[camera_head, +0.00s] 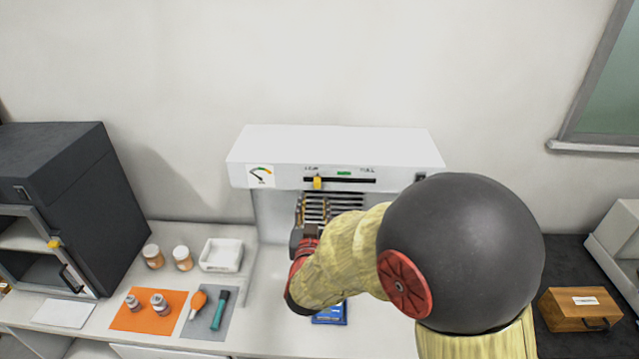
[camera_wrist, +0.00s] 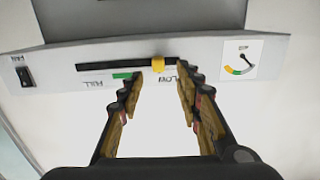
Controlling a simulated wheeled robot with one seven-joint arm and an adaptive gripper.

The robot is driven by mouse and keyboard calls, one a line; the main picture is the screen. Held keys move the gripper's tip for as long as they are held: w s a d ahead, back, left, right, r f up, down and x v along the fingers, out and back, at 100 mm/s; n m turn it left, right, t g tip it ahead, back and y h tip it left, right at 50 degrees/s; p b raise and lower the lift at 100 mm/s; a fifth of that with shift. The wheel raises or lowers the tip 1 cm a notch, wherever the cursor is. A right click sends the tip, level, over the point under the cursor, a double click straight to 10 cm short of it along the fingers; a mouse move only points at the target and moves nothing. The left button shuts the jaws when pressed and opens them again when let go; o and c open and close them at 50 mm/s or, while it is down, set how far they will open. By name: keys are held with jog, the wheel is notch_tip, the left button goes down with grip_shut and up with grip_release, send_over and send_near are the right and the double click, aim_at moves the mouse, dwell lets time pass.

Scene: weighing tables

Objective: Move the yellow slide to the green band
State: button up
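The yellow slide (camera_head: 317,183) sits in the dark slot (camera_head: 355,181) on the front of a white hood, near the LOW end. The green band (camera_head: 344,173) is a short mark above the slot, right of the slide. In the wrist view, which is turned over, the yellow slide (camera_wrist: 158,64) lies right of the green band (camera_wrist: 122,75). My gripper (camera_wrist: 160,82) is open, its two fingers apart, with the slide showing between and just beyond the fingertips. In the head view my gripper is just below the slide, partly hidden by my arm; contact cannot be told.
A dial label (camera_head: 261,176) is left of the slot and a dark switch (camera_head: 420,177) right. A blue item (camera_head: 330,313) lies under the hood, partly hidden. A white tray (camera_head: 221,255), jars and an orange mat (camera_head: 125,318) are at left, beside a dark cabinet (camera_head: 75,190).

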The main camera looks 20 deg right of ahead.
aim_at(317, 183)
jog(key=x, duration=0.2)
jog(key=r+x, duration=0.1)
jog(key=x, duration=0.2)
jog(key=p+x, duration=0.1)
jog(key=x, duration=0.2)
jog(key=shift+d+r, duration=0.1)
jog(key=shift+r, duration=0.1)
jog(key=shift+s, duration=0.1)
jog(key=shift+c, duration=0.8)
jog(key=c, duration=0.7)
grip_shut()
